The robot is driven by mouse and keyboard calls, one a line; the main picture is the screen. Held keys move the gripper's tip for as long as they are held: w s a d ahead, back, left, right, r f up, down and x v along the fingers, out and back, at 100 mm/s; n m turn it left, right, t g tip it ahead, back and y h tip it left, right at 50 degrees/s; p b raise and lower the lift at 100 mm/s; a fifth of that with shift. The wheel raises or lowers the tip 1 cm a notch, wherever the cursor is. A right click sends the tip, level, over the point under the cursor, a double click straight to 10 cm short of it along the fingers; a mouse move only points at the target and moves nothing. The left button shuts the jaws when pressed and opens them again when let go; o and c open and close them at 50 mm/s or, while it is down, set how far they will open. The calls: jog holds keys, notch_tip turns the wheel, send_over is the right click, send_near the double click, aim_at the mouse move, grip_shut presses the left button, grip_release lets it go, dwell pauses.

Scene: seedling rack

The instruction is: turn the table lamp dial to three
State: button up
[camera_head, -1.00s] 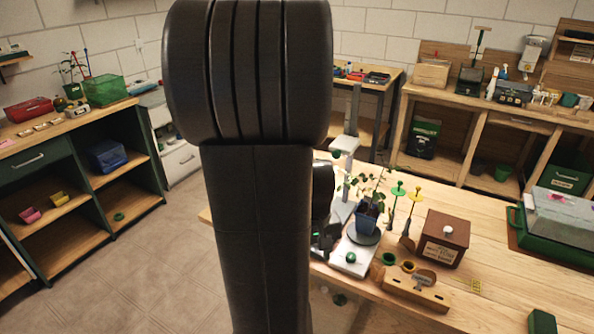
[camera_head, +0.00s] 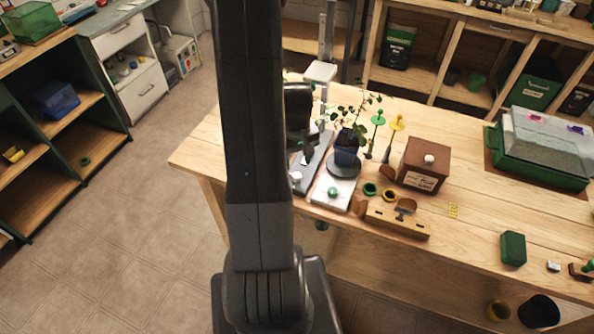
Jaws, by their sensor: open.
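A lamp-like stand with a pale flat head (camera_head: 320,72) and an upright grey post (camera_head: 330,35) stands at the table's left end. Beside the potted plant lies a dark grey base (camera_head: 319,158) with a small round white knob (camera_head: 296,177) at its front; I cannot tell its setting. Next to it is a white base (camera_head: 322,199) with a green knob (camera_head: 333,192) and a dark round plate carrying the plant. My gripper (camera_head: 309,151) is small and dark, above the grey base and behind the white knob, open and apparently empty. My arm hides the area to its left.
The plant in a blue pot (camera_head: 346,150) stands close right of my gripper. Green (camera_head: 378,120) and yellow (camera_head: 397,123) topped tools, a brown box (camera_head: 424,165) and a wooden block (camera_head: 397,219) stand further right.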

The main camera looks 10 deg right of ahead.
aim_at(297, 175)
jog(key=shift+f+p, duration=0.35)
jog(key=shift+f, duration=2.65)
jog(key=c, duration=1)
jog(key=shift+o, duration=0.2)
